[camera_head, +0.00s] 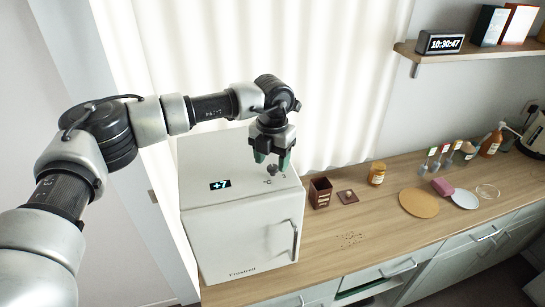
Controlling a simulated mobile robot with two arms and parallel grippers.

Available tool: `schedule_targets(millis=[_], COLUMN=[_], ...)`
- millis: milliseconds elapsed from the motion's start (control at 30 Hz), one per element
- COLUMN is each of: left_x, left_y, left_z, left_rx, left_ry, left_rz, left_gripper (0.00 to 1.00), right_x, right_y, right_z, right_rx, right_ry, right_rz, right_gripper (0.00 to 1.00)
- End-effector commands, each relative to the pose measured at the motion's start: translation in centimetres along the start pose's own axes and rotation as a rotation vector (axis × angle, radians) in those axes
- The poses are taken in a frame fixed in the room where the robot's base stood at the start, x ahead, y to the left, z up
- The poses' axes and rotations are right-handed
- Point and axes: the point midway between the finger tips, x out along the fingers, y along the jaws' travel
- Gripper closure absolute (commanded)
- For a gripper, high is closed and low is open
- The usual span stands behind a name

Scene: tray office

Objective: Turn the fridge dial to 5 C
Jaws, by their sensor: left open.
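The white fridge (235,235) stands at the left end of the wooden counter, its handle on the right side of its door. Its small display (220,185) on the top reads +7. The dark dial (271,170) is on the fridge's top, to the right of the display, with small marks beside it. My left gripper (272,162) points down just above the dial, its green-tipped fingers apart. I cannot tell whether the fingers touch the dial. My right gripper is not in view.
A shelf (470,54) with a clock hangs at upper right.

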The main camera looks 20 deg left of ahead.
Motion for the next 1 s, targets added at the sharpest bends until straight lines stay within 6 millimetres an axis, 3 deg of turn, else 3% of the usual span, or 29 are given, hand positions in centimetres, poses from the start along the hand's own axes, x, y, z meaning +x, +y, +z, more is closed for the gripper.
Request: schedule_targets(millis=[200,500,800,1000], left_x=[1.8,2.2,2.1,2.2], left_y=[-0.1,-0.1,-0.1,-0.1], left_z=[0.0,0.0,0.0,0.0], left_rx=[0.001,0.002,0.001,0.013], left_ry=[0.0,-0.001,-0.001,-0.001], left_rz=[-0.001,-0.001,-0.001,-0.002], left_gripper=[0.46,0.46,0.92,0.93], right_x=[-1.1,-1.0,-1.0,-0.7], right_y=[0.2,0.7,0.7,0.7], right_z=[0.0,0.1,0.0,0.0], right_rx=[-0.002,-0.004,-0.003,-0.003], right_ry=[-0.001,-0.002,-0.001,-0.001], right_rz=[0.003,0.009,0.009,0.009], right_gripper=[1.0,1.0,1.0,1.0])
